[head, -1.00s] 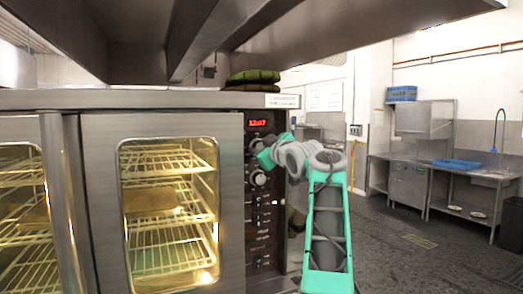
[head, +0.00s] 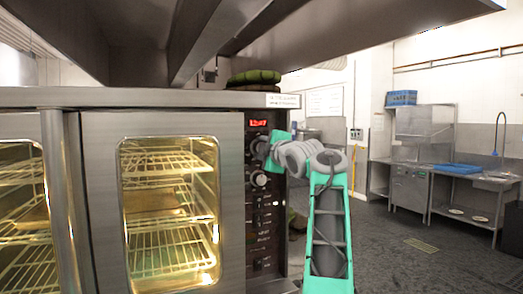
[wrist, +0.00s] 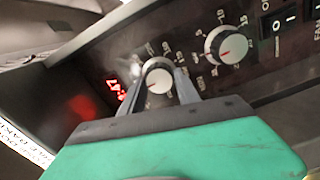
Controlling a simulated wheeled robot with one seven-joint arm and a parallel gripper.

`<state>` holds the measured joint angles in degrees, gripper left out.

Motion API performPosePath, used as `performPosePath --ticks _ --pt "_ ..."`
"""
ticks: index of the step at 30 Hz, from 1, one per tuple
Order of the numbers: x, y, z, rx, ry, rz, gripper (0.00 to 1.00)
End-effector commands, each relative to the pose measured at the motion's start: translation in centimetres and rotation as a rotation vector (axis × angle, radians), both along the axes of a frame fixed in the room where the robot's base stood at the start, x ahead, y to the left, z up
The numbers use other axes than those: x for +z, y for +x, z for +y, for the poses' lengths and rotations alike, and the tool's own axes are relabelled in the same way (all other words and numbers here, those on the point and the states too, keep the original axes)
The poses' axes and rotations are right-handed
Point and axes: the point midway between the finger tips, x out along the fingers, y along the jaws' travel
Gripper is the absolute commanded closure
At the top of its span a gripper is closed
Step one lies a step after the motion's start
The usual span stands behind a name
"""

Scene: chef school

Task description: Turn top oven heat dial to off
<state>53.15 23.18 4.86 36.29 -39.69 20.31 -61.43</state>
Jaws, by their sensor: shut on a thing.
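The top heat dial (wrist: 157,82) is a round knob with a pale face and a red mark, beside the red display on the dark control panel. My gripper (wrist: 159,76) is shut on this dial, with one finger on each side of it. In the head view my gripper (head: 262,148) reaches the panel from the right, just below the display, and largely covers the dial. The dial's printed setting is too blurred to read.
A second dial (wrist: 226,46) sits close to the gripped one, with rocker switches (wrist: 279,23) beyond it. The oven's lit glass door (head: 170,215) is left of the panel. A steel hood (head: 250,35) hangs overhead. Open floor (head: 400,265) lies to the right.

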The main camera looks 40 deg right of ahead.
Motion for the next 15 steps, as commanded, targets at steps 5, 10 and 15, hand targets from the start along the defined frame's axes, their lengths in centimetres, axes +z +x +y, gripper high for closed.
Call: performPosePath --ticks 5,10,15 --pt "-0.16 0.03 -0.05 0.0 -0.028 0.011 1.0" --pt "-0.15 0.02 -0.06 -0.001 -0.036 0.013 1.0" --pt "-0.16 0.02 -0.07 -0.001 -0.035 0.013 1.0"
